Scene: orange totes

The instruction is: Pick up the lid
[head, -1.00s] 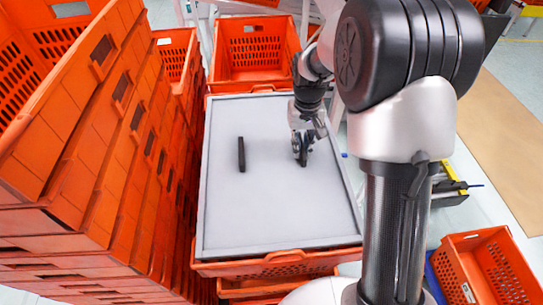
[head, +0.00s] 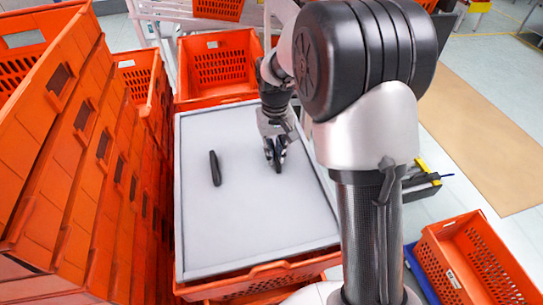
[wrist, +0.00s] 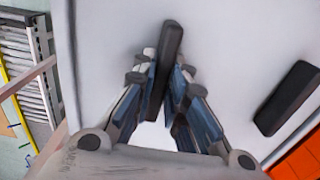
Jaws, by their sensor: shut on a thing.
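The lid (head: 225,225) is a wide, flat grey panel with two black bar handles. It lies over an orange tote (head: 285,272) in the middle of the head view, and its pale surface also shows in the wrist view (wrist: 105,40). My gripper (head: 275,160) is shut on the right handle, with a finger on each side of the bar (wrist: 168,50). The left handle (head: 215,168) is free; it shows at the right in the wrist view (wrist: 287,98). I cannot tell whether the lid is clear of the tote.
A tall stack of orange totes (head: 70,170) stands close along the lid's left side. Another orange tote (head: 220,68) is behind the lid. An orange tote (head: 475,262) sits at the lower right. Open floor with a tan strip (head: 490,150) is at the right.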

